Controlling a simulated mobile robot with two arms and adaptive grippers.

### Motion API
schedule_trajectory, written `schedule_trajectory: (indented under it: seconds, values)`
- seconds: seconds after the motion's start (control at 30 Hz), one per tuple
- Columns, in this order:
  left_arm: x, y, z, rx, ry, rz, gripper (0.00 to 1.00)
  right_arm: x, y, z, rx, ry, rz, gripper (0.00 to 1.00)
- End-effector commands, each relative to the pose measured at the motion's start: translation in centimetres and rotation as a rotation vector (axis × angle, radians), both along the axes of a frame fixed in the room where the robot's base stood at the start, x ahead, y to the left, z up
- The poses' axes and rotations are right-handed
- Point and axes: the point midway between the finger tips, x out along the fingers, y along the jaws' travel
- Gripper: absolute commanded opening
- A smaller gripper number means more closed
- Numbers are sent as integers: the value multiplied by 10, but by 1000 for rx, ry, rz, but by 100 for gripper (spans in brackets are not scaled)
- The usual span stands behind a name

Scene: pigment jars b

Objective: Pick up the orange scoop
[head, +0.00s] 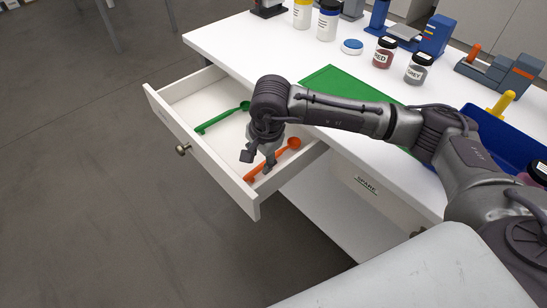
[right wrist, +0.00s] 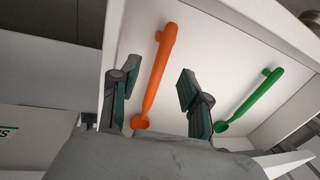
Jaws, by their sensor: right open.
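The orange scoop (head: 275,161) lies in the open white drawer (head: 167,118), near the drawer's right wall. In the right wrist view the orange scoop (right wrist: 156,80) lies between the two spread fingers, its bowl low in the picture. My right gripper (head: 258,160) is open and reaches down into the drawer over the scoop. In the right wrist view the right gripper (right wrist: 155,98) shows nothing between its fingers touching the scoop. Part of the scoop is hidden behind a finger in the head view. My left gripper is not in view.
A green scoop (head: 222,118) lies farther left in the same drawer and shows in the right wrist view (right wrist: 250,100). The drawer's walls stand close around the gripper. The white table (head: 240,48) carries a green mat (head: 335,80), jars and a blue tray (head: 492,125).

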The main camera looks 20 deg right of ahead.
Motion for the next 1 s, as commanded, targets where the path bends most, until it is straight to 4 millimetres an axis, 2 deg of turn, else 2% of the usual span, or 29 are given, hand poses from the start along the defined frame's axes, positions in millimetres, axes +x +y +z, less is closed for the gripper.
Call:
schedule_trajectory:
  seconds: [0.2,0.3,0.57,0.6,0.87,1.0]
  values:
    - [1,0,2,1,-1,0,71,6,5,-33,0,5,-1,46]
    - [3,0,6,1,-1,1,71,8,6,-43,0,2,0,46]
    - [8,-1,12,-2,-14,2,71,9,6,-47,1,1,0,46]
    - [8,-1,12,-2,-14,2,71,9,6,-47,1,1,0,45]
    - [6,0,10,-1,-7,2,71,9,6,-47,1,1,0,1]
    - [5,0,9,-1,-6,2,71,9,6,-47,1,0,0,0]
